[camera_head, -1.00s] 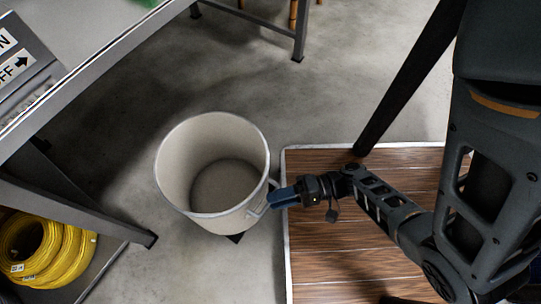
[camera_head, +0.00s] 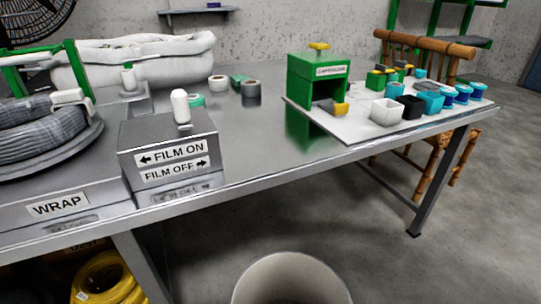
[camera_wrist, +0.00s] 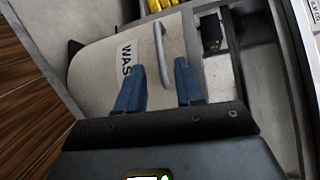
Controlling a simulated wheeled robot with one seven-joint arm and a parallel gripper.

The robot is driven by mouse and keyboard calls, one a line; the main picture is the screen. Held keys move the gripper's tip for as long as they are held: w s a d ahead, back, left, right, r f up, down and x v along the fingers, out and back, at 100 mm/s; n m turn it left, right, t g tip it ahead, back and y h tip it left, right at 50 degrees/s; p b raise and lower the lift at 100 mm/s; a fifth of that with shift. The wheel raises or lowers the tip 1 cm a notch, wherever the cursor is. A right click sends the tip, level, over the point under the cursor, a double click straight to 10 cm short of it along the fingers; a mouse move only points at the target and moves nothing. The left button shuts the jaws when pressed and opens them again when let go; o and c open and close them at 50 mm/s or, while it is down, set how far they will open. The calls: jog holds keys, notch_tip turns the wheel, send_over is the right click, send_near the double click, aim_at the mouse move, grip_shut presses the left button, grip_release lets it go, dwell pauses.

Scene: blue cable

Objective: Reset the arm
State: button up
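My gripper (camera_wrist: 161,66) shows in the wrist view with its two blue fingers spread apart and nothing clasped between them. A pale bin (camera_wrist: 106,72) with a label that starts "WAS" is in front of it. The bin's grey handle (camera_wrist: 162,52) appears between and beyond the fingertips; I cannot tell its exact distance from them. In the head view only the upper part of the bin (camera_head: 290,282) shows, at the bottom edge on the floor. My arm and gripper are not in the head view.
A metal table (camera_head: 255,165) spans the head view, with a FILM ON/OFF box (camera_head: 168,145), a green box (camera_head: 318,80) and several small cups. Its leg (camera_head: 435,190) stands at right. Yellow coils (camera_head: 105,278) sit below it. Open floor (camera_head: 370,235) lies right of the bin.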

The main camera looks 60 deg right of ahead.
jog(key=s+a+f+n+g, duration=0.25)
jog(key=s+n+g, duration=0.35)
jog(key=g, duration=0.4)
jog(key=w+a+r+n+t+h, duration=0.1)
jog(key=w+r+n+t, duration=0.3)
jog(key=r, duration=0.7)
jog(key=w+r+n+t+h, duration=0.15)
jog(key=w+r+n, duration=0.3)
jog(key=r, duration=0.65)
jog(key=w+a+r+n+t+h, duration=0.1)
jog(key=w+r+n+t, duration=0.3)
jog(key=r, duration=0.8)
notch_tip(320, 180, up, 27)
jog(key=w+m+p, duration=0.1)
jog(key=p, duration=2.6)
jog(key=shift+w+d+f+g, duration=0.15)
jog(key=shift+d+f+g, duration=0.05)
jog(key=shift+g, duration=0.15)
